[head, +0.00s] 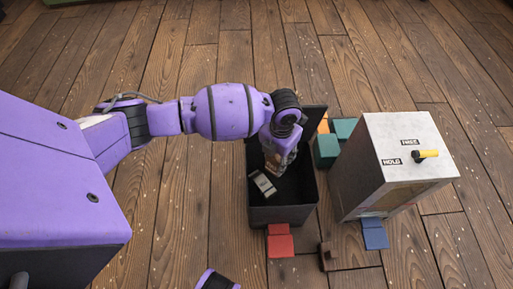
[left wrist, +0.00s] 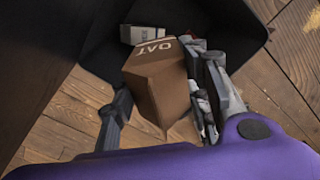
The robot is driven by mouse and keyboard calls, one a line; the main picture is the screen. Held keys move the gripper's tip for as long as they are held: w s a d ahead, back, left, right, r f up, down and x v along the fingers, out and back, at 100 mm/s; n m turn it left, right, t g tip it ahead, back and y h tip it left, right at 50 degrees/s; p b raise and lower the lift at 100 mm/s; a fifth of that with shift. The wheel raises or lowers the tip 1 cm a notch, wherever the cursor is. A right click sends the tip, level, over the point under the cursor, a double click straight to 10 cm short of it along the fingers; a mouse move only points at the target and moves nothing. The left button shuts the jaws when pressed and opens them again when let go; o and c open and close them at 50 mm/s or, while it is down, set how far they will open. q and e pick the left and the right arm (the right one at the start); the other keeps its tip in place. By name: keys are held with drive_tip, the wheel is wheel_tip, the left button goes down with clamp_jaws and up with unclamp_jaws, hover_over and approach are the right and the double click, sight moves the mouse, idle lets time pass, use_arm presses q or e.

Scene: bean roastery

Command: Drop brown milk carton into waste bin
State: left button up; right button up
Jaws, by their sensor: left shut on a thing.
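The brown milk carton (left wrist: 160,88), with white lettering on one face, is between the fingers of my left gripper (left wrist: 164,112) in the left wrist view. The fingers are shut on it and it is tilted. In the head view my left gripper (head: 276,167) is over the open top of the black waste bin (head: 283,214) and hides most of the carton. The bin also shows in the left wrist view (left wrist: 233,36). A grey-white carton (head: 262,186) lies inside the bin.
The wooden floor beyond is clear.

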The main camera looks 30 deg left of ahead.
sight(276, 165)
use_arm(q)
drive_tip(key=shift+d+f+b, duration=0.1)
drive_tip(key=shift+f+b, duration=0.4)
drive_tip(key=shift+f, duration=0.15)
wheel_tip(276, 165, down, 5)
drive_tip(key=b, duration=0.3)
drive_tip(key=shift+r, duration=0.2)
drive_tip(key=shift+r, duration=0.1)
drive_tip(key=o, duration=1.1)
wheel_tip(276, 165, up, 12)
drive_tip(key=shift+r, duration=0.1)
